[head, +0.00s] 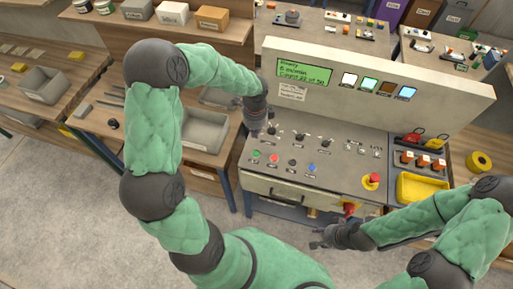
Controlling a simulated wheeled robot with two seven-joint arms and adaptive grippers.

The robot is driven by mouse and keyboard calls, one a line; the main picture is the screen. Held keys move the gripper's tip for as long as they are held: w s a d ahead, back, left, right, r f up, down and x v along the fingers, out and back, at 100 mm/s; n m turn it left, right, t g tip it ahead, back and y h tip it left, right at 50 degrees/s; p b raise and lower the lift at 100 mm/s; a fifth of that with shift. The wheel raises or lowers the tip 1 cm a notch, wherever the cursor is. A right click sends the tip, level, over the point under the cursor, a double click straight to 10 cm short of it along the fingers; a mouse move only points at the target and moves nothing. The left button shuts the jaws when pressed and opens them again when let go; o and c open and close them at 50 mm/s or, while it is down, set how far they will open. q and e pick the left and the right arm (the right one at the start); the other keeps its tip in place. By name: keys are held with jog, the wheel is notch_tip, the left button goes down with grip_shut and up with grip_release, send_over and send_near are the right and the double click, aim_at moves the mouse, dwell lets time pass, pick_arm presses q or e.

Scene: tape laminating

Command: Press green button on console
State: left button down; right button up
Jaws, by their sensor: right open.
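The console (350,185) has a sloped grey panel with a row of small round buttons near its front left. The green button (256,155) is the leftmost, beside a red button (273,159). My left gripper (257,131) points down at the panel's left edge, just behind the green button in the picture. They look apart, but the height of the gap is unclear. Its fingers are dark and small, so I cannot tell whether they are open. My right gripper (318,239) is open and empty in front of the console, low and away from the buttons.
A black button and a blue button (311,168) continue the row. Switches (300,137) stand behind it. A red emergency knob (372,180) and yellow tray (421,188) are to the right. An upright panel with a green screen (305,70) rises behind. Grey bins (205,130) are left.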

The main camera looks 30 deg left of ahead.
aim_at(255, 154)
pick_arm(q)
notch_tip(255, 154, down, 14)
jog(key=shift+b, duration=0.45)
dwell(0.4)
